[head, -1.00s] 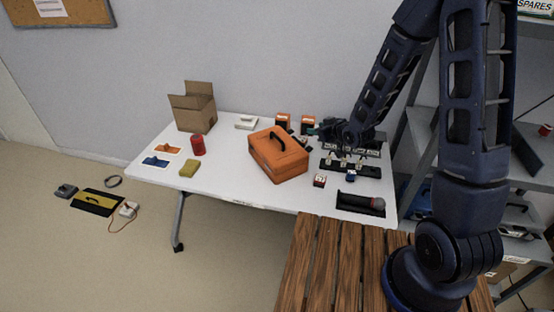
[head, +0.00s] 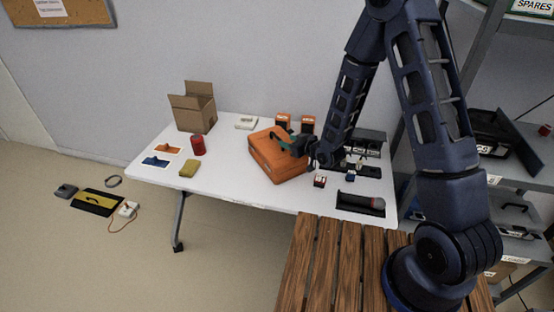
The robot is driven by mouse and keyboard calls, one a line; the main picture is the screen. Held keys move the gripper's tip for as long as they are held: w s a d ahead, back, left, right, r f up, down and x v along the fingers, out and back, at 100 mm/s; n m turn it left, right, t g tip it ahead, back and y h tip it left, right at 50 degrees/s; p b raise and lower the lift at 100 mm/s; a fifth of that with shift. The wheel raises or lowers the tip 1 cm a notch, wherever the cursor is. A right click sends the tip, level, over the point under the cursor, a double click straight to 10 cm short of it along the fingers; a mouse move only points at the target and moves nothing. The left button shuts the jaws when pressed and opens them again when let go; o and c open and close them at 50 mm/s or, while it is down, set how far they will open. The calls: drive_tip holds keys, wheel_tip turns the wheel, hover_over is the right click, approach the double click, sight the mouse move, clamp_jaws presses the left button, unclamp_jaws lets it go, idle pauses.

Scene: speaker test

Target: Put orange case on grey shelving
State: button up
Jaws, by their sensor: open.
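The orange case (head: 268,160) lies on the white table (head: 225,190), right of the table's middle. The grey shelving (head: 478,85) stands at the right edge, partly hidden by my arm. Its shelves hold a black open case (head: 490,140) and other items.
On the table are a cardboard box (head: 195,112), a red can (head: 198,146), a yellow sponge (head: 189,169), small orange boxes (head: 283,121) and a black tray with a microphone (head: 361,204). A slatted wooden surface (head: 335,260) lies in front.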

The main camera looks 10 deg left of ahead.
drive_tip(key=shift+x, duration=2.7)
drive_tip(key=shift+s, duration=0.1)
clamp_jaws()
